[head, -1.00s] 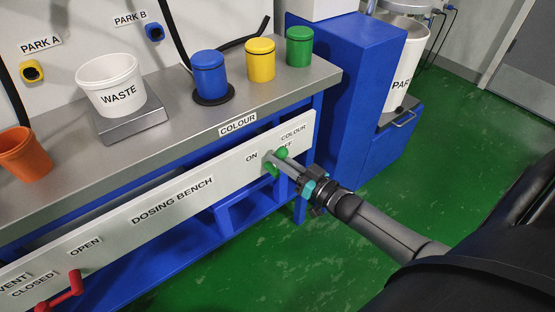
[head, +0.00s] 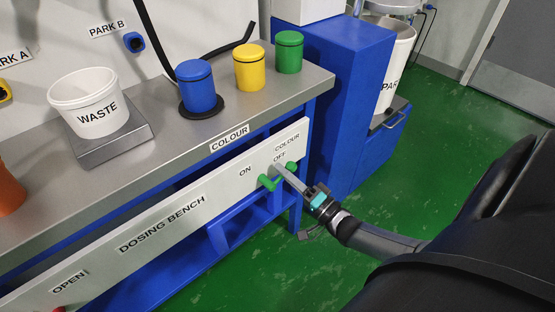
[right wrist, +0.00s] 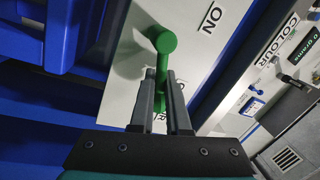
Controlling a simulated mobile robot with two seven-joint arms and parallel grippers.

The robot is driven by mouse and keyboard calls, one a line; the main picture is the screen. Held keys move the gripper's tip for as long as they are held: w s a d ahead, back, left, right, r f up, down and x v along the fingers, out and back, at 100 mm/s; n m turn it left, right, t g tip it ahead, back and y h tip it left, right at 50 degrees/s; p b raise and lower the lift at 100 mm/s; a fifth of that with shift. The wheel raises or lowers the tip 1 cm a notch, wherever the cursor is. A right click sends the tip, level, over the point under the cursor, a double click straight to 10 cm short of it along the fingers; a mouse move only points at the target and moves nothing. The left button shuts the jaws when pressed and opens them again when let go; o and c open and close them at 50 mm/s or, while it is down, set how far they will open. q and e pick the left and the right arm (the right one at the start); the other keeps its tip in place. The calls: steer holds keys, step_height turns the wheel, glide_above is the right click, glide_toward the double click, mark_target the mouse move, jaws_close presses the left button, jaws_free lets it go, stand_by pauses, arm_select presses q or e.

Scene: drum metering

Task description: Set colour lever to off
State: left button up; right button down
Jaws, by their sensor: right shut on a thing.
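The green colour lever (head: 266,183) is on the pale front panel (head: 160,231) of the dosing bench, below the ON and OFF labels. My right gripper (head: 279,171) is shut on the lever. In the right wrist view, the green bar (right wrist: 162,60) runs down from a round end between the fingertips (right wrist: 162,85). The fingers cover part of it. The ON label (right wrist: 212,18) is clear there; the OFF label is mostly hidden. My left gripper is not in view.
On the bench top (head: 180,130) stand blue (head: 197,88), yellow (head: 249,68) and green (head: 289,52) lidded pots and a WASTE tub (head: 90,103). A blue cabinet (head: 335,90) stands right of the bench. Green floor (head: 440,150) lies open beyond.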

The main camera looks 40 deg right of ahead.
steer(key=shift+w+d+r+m+h, duration=0.2)
steer(key=shift+w+d+m+h, duration=0.15)
steer(key=shift+d+m, duration=0.2)
steer(key=shift+f+m, duration=0.2)
steer(key=shift+m, duration=0.25)
steer(key=shift+s+f+m+t+h+b, duration=0.1)
steer(key=shift+f+m+t+h+b, duration=0.35)
steer(key=shift+m, duration=0.35)
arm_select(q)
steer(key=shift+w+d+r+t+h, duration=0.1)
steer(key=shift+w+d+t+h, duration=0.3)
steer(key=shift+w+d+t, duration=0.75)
arm_select(e)
steer(key=shift+d+f+m, duration=0.1)
steer(key=shift+f+m, duration=0.05)
steer(key=shift+m, duration=0.55)
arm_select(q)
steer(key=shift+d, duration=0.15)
arm_select(e)
steer(key=c, duration=0.9)
jaws_free()
steer(key=shift+f+g, duration=0.2)
steer(key=shift+g, duration=0.05)
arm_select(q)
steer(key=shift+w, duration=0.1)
arm_select(e)
steer(key=shift+s, duration=0.1)
